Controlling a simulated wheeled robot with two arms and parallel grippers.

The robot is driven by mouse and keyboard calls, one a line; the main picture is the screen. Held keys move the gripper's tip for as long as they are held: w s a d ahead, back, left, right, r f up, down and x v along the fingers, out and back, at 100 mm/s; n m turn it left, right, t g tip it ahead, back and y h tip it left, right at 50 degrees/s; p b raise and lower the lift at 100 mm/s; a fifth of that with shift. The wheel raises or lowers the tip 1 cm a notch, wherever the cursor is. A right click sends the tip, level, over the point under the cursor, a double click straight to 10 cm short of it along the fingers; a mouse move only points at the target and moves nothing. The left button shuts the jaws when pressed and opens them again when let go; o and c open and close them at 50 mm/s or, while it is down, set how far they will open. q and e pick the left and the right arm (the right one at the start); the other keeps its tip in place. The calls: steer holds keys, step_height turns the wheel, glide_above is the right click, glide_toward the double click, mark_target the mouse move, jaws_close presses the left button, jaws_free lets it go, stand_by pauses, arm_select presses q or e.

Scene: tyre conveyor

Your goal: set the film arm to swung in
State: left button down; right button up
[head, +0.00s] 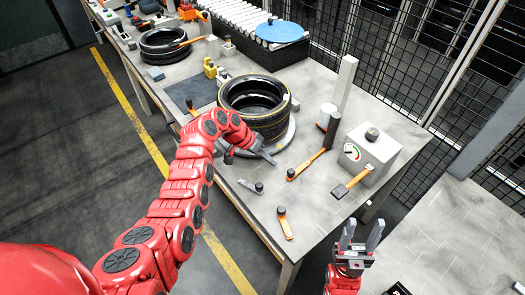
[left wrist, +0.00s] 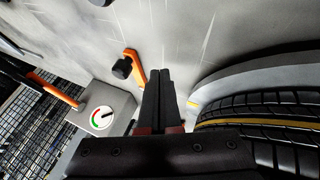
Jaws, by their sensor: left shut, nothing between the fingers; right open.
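The film arm, as far as I can tell, is the orange bar (head: 309,162) with a black knob at its near end. My right gripper (head: 361,232) is open and empty in front of the table's right end.
A tyre (head: 256,107) lies on the turntable (head: 277,148) beside my left gripper. A gauge box (head: 371,152) with an orange lever (head: 352,181) stands right of the bar. Another orange lever (head: 286,226) is at the front edge. A wire cage (head: 360,40) stands behind.

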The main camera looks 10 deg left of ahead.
arm_select(q)
steer(key=s+d+p, duration=0.1)
steer(key=d+p, duration=0.1)
steer(key=d, duration=0.1)
steer(key=shift+s+r, duration=0.15)
steer(key=shift+s, duration=0.25)
steer(key=shift+s+d, duration=0.1)
steer(key=shift+d, duration=0.15)
steer(key=shift+s+d+n+t+p, duration=0.75)
steer(key=shift+s+n+p, duration=0.25)
steer(key=shift+n, duration=0.2)
steer(key=s+d+n+t+y+p, duration=0.1)
steer(key=s+d+n, duration=0.1)
steer(key=shift+d+n+t+p, duration=0.2)
steer(key=shift+n+t+p, duration=0.1)
steer(key=shift+p, duration=0.1)
steer(key=d+n+p, duration=0.1)
steer(key=s+d+n+t+y, duration=0.1)
steer(key=shift+s+d+n+p, duration=0.1)
steer(key=shift+d+n+p, duration=0.05)
steer(key=shift+n+p, duration=0.2)
steer(key=shift+s+d+n+t+y, duration=0.15)
steer(key=shift+d+n+t+y, duration=0.4)
steer(key=shift+d+n, duration=0.25)
steer(key=shift+d+f, duration=0.2)
steer(key=shift+d, duration=0.95)
steer(key=shift+d+r+b, duration=0.1)
steer(key=shift+d+b, duration=0.1)
steer(key=shift+b, duration=0.15)
